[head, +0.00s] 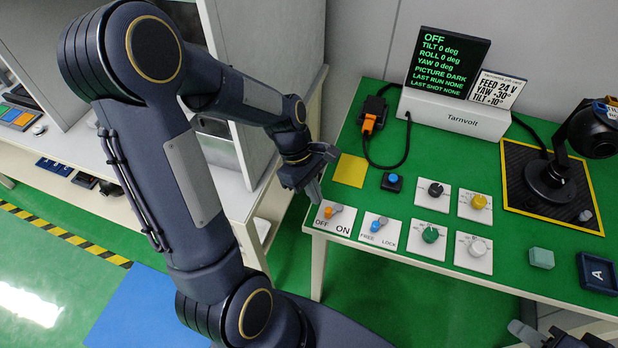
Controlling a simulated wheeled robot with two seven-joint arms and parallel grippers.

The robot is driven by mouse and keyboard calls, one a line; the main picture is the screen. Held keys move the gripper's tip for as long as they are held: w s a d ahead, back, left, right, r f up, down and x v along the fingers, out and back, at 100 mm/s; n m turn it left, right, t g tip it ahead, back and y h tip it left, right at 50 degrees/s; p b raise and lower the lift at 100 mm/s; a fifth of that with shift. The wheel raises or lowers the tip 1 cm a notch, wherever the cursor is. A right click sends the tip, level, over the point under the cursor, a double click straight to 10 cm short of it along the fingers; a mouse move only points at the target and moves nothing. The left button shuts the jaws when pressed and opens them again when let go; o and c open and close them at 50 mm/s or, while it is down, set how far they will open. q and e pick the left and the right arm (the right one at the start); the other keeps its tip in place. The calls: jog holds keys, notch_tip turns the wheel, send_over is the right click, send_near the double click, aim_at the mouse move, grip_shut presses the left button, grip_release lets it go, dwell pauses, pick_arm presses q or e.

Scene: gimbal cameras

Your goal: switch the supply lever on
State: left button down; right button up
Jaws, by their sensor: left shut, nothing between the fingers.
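The supply lever (328,212) is a small orange-and-grey lever on a white plate marked OFF and ON, at the front left corner of the green table. Which side it leans to is hard to tell at this size. The display (447,62) reads OFF, with tilt, roll and yaw at 0 deg and the picture dark. My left gripper (316,193) is shut and empty, pointing down just above and left of the lever, apparently apart from it. My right gripper (551,335) shows only in part at the bottom right edge; its fingers are not clear.
A blue lever (377,224) marked FREE and LOCK stands right of the supply lever. Several knobs, including a black one (435,189), and a blue button (391,182) are nearby. A cable runs to the Tarnvolt box (452,114). A gimbal camera (550,178) stands at the right.

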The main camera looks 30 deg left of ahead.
aim_at(334, 209)
pick_arm(q)
jog(key=shift+x, duration=1.15)
